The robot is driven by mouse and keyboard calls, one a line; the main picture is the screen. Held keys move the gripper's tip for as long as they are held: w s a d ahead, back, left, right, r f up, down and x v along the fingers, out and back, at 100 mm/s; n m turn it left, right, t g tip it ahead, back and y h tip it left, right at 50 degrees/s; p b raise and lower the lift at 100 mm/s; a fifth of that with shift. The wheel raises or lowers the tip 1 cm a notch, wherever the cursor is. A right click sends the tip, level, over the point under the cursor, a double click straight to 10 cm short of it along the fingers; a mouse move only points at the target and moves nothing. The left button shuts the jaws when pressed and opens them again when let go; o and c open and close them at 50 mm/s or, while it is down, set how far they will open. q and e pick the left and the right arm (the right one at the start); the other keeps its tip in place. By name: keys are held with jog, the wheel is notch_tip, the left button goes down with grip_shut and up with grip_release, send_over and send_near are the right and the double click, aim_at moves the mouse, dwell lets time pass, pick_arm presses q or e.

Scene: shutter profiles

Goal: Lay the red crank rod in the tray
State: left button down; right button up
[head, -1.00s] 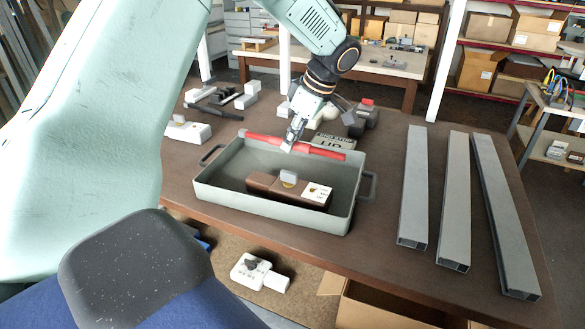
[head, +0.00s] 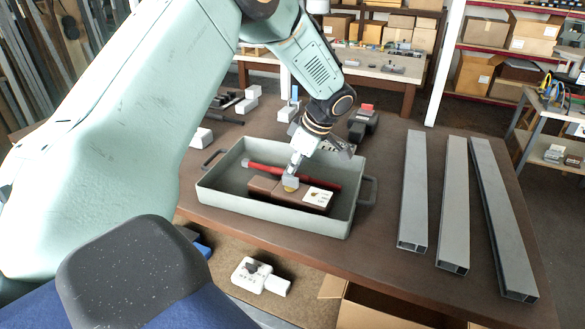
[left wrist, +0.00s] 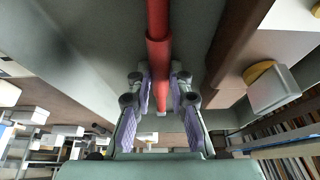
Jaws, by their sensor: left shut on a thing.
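My left gripper (head: 294,172) comes down into the grey tray (head: 352,214) and is shut on the red crank rod (head: 265,168). The left wrist view shows the rod (left wrist: 157,55) running lengthwise between the fingers. In the head view the rod lies across the back part of the tray, inside its walls, behind a brown block. The gripper hides the rod's middle. I cannot tell whether the rod touches the tray floor. My right gripper is not in view.
The brown block (head: 262,188) in the tray carries a white label and a small grey piece with a gold disc, close to my gripper. Several grey profiles (head: 412,195) lie right of the tray. Dark and white parts stand behind it. An open carton (head: 385,308) is below the table edge.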

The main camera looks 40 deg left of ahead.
pick_arm(q)
jog(key=c, duration=1.5)
grip_release()
jog(key=shift+d, duration=0.1)
jog(key=shift+o, duration=1.4)
jog(key=shift+w+f, duration=0.1)
jog(key=shift+f, duration=0.05)
jog(key=shift+r, duration=0.45)
jog(key=b+v, duration=0.1)
jog(key=v, duration=1)
jog(key=shift+r, duration=0.3)
jog(key=shift+d, duration=0.1)
